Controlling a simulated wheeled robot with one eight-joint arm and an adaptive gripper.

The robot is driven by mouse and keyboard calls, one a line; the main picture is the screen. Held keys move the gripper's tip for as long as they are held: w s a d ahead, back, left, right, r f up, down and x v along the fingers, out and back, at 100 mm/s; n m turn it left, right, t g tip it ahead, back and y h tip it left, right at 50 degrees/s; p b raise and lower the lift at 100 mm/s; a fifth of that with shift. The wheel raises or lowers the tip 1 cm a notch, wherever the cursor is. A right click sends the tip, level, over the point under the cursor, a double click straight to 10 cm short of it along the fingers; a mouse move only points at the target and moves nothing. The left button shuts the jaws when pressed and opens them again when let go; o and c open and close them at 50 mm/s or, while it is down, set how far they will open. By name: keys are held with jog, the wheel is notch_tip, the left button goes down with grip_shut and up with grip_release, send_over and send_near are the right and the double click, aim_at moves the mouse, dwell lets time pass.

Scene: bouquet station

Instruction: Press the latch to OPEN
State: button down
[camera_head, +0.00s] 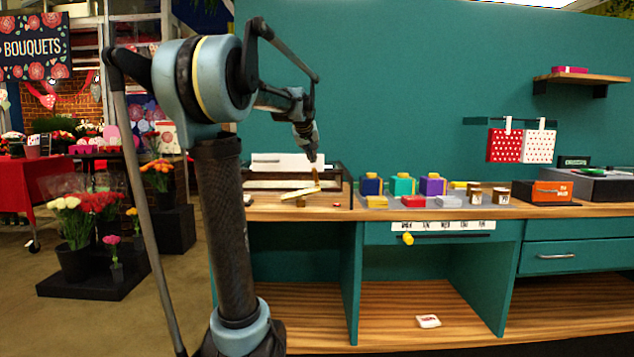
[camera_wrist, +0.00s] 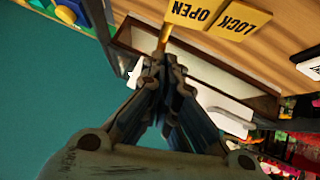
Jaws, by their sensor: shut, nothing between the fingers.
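The latch shows in the wrist view as two yellow plates on the wooden counter, one marked OPEN (camera_wrist: 194,12) and one marked LOCK (camera_wrist: 241,21). In the head view the yellow latch plates (camera_head: 300,193) lie at the counter's left end, their words too small to read. A slim brass-coloured post (camera_head: 316,177) stands by them. My gripper (camera_head: 312,158) is shut and empty, pointing down just above this post. In the wrist view its fingertips (camera_wrist: 166,66) are close to the post and the OPEN plate. I cannot tell whether they touch.
A dark-framed case with a white panel (camera_head: 288,163) stands directly behind the latch. The teal wall (camera_head: 420,70) rises behind the counter. To the right are several coloured boxes (camera_head: 403,186) and an orange box (camera_head: 541,191). A white slider strip (camera_head: 443,226) is on the counter's front.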

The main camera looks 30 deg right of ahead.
send_over(318, 188)
jog(key=w, duration=0.2)
jog(key=f, duration=0.7)
jog(key=shift+s+a, duration=0.1)
jog(key=shift+s, duration=0.1)
jog(key=shift+s+f, duration=0.25)
jog(key=shift+f, duration=0.9)
jog(key=shift+s+d+f, duration=0.1)
jog(key=shift+d+f, duration=0.2)
jog(key=shift+f, duration=0.45)
